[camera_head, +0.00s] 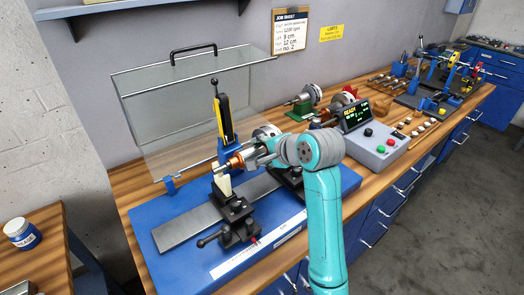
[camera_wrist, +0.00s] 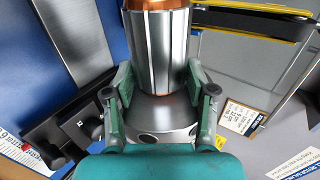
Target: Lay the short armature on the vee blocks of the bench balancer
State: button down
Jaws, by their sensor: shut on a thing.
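The short armature (camera_wrist: 158,50), a grey slotted core with copper winding, is between my gripper's fingers (camera_wrist: 158,85) in the wrist view. In the head view my gripper (camera_head: 256,157) holds the armature (camera_head: 234,162) roughly level above the bench balancer (camera_head: 160,232); its copper end points left. A pale vee block (camera_head: 222,184) stands on the left black pedestal, just below the armature's left end. I cannot tell whether they touch. The other pedestal (camera_head: 290,176) is partly hidden behind my arm, and its vee block is not clear.
A clear guard (camera_head: 165,105) stands raised behind the balancer. A yellow and black upright (camera_head: 225,115) rises close behind the armature. A control box (camera_head: 384,143) with a lit display stands to the right. Other rotors (camera_head: 306,101) sit at the back. A job sheet (camera_head: 290,32) hangs on the wall.

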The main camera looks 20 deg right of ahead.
jog(key=shift+f, duration=0.6)
dwell(1.2)
jog(key=shift+c, duration=1.4)
grip_release()
jog(key=shift+f, duration=0.25)
jog(key=shift+c, duration=0.3)
jog(key=shift+r, duration=0.15)
jog(key=shift+r, duration=4.5)
